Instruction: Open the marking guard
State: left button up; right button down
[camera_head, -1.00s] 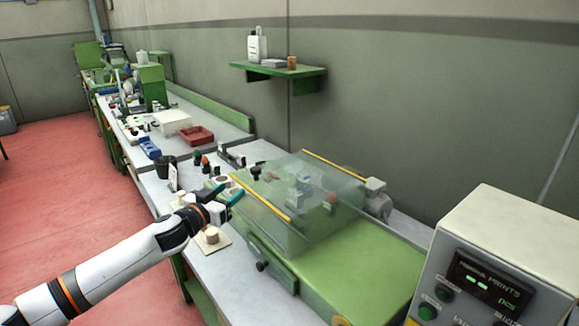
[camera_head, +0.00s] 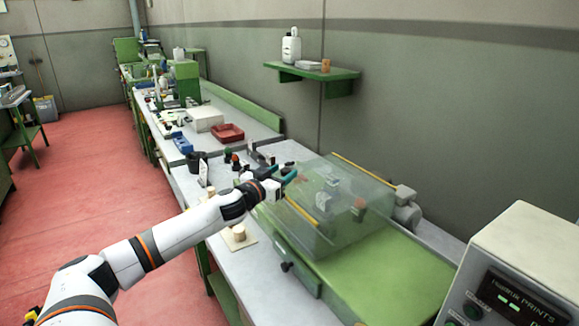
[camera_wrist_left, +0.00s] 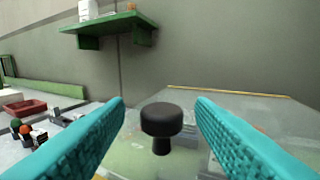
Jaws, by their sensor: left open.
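The marking guard (camera_head: 345,222) is a clear box-shaped cover with yellow edge strips, standing down over a green machine bed (camera_head: 385,275). In the left wrist view, the guard (camera_wrist_left: 225,108) lies beyond a black round knob (camera_wrist_left: 161,120) on a short stem. My left gripper (camera_head: 286,174) is at the guard's far left corner. In the left wrist view its two teal fingers (camera_wrist_left: 160,118) are open, one on each side of the knob and apart from it. In the head view the gripper hides the knob. My right gripper is not in view.
A control box (camera_head: 515,270) stands at the near right. A green wall shelf (camera_head: 312,77) with bottles is above and behind. A red tray (camera_head: 228,132), a black cup (camera_head: 197,161) and a cork piece on a pad (camera_head: 239,233) are on the bench.

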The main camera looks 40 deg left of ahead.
pick_arm(q)
jog(key=shift+w+a+p, duration=0.15)
jog(key=shift+w+p, duration=0.35)
jog(key=shift+w, duration=1.55)
grip_shut()
